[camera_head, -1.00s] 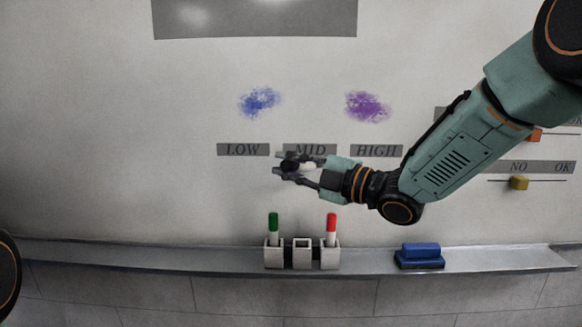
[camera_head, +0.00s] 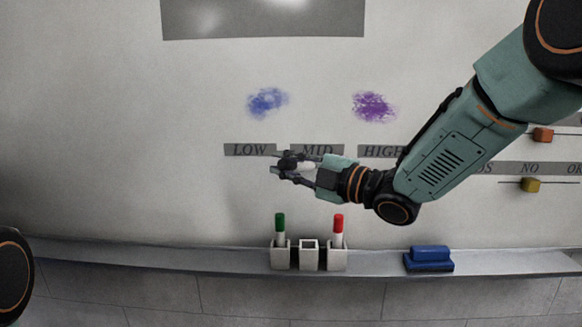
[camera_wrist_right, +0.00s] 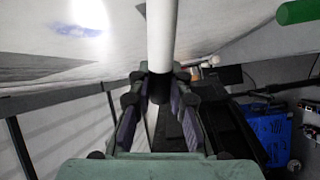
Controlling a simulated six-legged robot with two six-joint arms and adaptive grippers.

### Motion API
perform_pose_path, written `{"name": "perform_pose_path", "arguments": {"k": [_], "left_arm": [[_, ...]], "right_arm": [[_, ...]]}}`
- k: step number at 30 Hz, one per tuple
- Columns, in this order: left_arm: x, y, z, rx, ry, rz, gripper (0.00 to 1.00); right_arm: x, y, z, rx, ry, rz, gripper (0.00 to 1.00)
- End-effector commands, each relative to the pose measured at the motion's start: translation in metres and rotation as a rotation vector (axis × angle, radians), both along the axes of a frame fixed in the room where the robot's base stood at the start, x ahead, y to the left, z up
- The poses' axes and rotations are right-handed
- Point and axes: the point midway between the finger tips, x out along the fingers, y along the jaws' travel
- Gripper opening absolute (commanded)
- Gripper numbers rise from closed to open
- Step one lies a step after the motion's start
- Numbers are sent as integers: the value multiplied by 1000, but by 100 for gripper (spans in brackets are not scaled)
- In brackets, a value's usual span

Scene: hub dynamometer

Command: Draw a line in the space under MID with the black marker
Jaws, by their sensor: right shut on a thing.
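The MID label (camera_head: 318,150) is a grey strip on the whiteboard, between the LOW label (camera_head: 250,150) and the HIGH label (camera_head: 380,151). My right gripper (camera_head: 284,166) is in front of the board, with its fingertips near the left end of the MID label and just below it. It is shut on the black marker, whose white barrel (camera_wrist_right: 161,35) stands up between the fingers in the wrist view. My gripper and wrist cover part of the space under MID, and no line shows there. Whether the marker touches the board cannot be told. My left gripper is out of view.
A ledge (camera_head: 130,257) runs below the board. It carries a holder (camera_head: 309,259) with a green marker (camera_head: 280,228), an empty middle slot and a red marker (camera_head: 338,230), plus a blue eraser (camera_head: 429,258). Blue (camera_head: 267,102) and purple (camera_head: 373,107) smudges are above the labels.

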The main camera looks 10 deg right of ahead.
Motion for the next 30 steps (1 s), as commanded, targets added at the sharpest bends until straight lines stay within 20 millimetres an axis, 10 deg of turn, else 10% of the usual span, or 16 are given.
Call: {"name": "perform_pose_path", "arguments": {"k": [30], "left_arm": [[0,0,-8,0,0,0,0]], "right_arm": [[7,18,0,1,0,0,0]]}}
